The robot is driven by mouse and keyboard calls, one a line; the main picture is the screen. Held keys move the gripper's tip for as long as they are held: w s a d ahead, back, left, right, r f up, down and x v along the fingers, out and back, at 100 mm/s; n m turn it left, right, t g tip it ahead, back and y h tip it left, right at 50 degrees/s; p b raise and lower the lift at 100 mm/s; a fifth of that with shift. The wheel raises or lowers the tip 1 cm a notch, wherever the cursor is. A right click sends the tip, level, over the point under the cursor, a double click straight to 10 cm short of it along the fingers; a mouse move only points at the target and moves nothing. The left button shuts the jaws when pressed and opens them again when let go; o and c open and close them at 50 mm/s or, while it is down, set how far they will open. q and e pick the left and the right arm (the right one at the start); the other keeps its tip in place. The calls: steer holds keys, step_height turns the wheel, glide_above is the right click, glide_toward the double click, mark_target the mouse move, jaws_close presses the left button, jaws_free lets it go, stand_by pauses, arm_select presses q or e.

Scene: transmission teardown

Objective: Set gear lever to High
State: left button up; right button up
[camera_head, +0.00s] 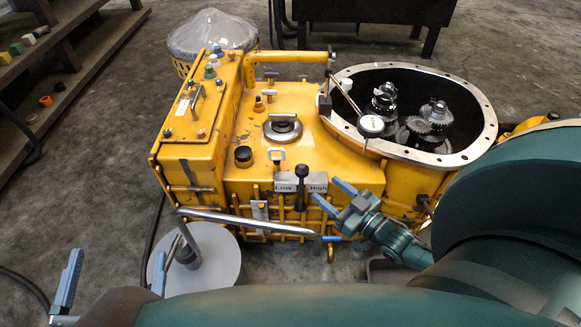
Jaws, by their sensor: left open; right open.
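The gear lever (301,184) is a dark rod with a black knob on the front of the yellow transmission housing (345,170). It stands roughly upright between the words Low and High on a pale label plate (317,184). My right gripper (334,196) is open and empty, with blue fingers pointing toward the lever. It is just right of the lever, near the High side, and appears apart from it. My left gripper (118,254) is open and empty at the lower left, away from the housing.
A bent grey bar (250,222) runs across the housing's front. A round pale disc (228,258) lies at the lower left. An open round bell with gears (425,120) is at the right. Shelves (60,50) stand at the upper left. My arm covers the lower right.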

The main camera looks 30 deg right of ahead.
mark_target(297, 166)
steer(key=b+x, duration=0.3)
steer(key=x, duration=0.7)
steer(key=shift+w+a, duration=0.2)
steer(key=shift+w, duration=0.15)
arm_select(q)
steer(key=shift+d+r+n+h+b, duration=0.15)
steer(key=shift+d+n+h+b, duration=0.25)
steer(key=shift+h, duration=0.1)
arm_select(e)
steer(key=shift+w+a, duration=0.15)
steer(key=shift+w, duration=0.45)
steer(key=shift+c, duration=0.4)
